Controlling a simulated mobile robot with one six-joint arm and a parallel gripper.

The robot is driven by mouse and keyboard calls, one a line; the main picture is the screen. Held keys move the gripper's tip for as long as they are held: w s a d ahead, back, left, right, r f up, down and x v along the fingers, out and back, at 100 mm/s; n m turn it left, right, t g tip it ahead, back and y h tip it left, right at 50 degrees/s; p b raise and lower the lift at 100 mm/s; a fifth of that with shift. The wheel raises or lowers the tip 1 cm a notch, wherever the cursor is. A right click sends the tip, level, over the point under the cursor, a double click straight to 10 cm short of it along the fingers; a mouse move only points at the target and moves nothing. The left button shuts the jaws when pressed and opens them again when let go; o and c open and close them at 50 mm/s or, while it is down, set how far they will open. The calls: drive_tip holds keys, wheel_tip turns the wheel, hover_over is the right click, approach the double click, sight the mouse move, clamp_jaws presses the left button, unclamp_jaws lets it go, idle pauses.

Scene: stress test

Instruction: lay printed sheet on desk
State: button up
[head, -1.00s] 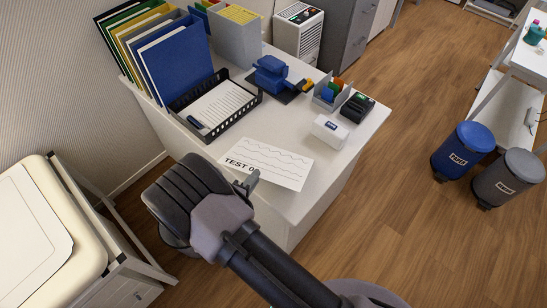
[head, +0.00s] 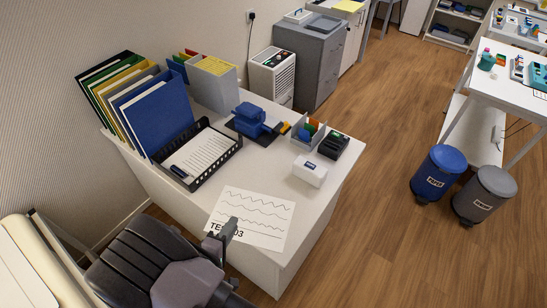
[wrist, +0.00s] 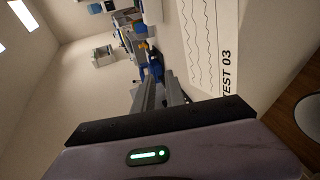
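The printed sheet (head: 258,212), white with wavy lines and a "TEST 03" heading, lies flat on the white desk (head: 268,166) near its front edge. My gripper (head: 224,236) is just above the sheet's near left part and hides some of the heading. In the wrist view the sheet (wrist: 212,42) shows to the right of my fingers (wrist: 160,92), with its heading clear. The fingers stand a little apart with a gap between them, and the sheet is not between them. The gripper looks open and empty.
Behind the sheet are a black tray (head: 238,147) with paper and a pen, a white box (head: 310,170), a black device (head: 333,145) and a blue hole punch (head: 250,119). Folders (head: 155,115) stand at the left. A blue bin (head: 438,172) and grey bin (head: 485,196) stand right.

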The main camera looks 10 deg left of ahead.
drive_tip(key=w+d+r+m+g+h+b, duration=0.2)
drive_tip(key=w+d+r+m+g+h, duration=0.25)
drive_tip(key=d, duration=0.55)
drive_tip(key=w+d+r+m+g+h+b, duration=0.1)
drive_tip(key=d+r+m+g+h+b, duration=0.15)
drive_tip(key=d+r+m, duration=0.4)
drive_tip(key=s+d+r+m+g+y+b, duration=0.3)
drive_tip(key=s+d, duration=0.2)
drive_tip(key=d, duration=0.3)
drive_tip(key=s+d+r+m+g+y+b, duration=0.25)
drive_tip(key=s+d+m, duration=0.2)
drive_tip(key=d, duration=0.35)
drive_tip(key=s+a+r+m+t+y+b, duration=0.1)
drive_tip(key=s+r+m+t+y+b, duration=0.1)
drive_tip(key=s+r+m+t+y, duration=0.1)
drive_tip(key=shift+s+r+t+y, duration=0.65)
drive_tip(key=shift+s+t+y, duration=0.15)
drive_tip(key=shift+s, duration=0.25)
drive_tip(key=shift+a, duration=0.1)
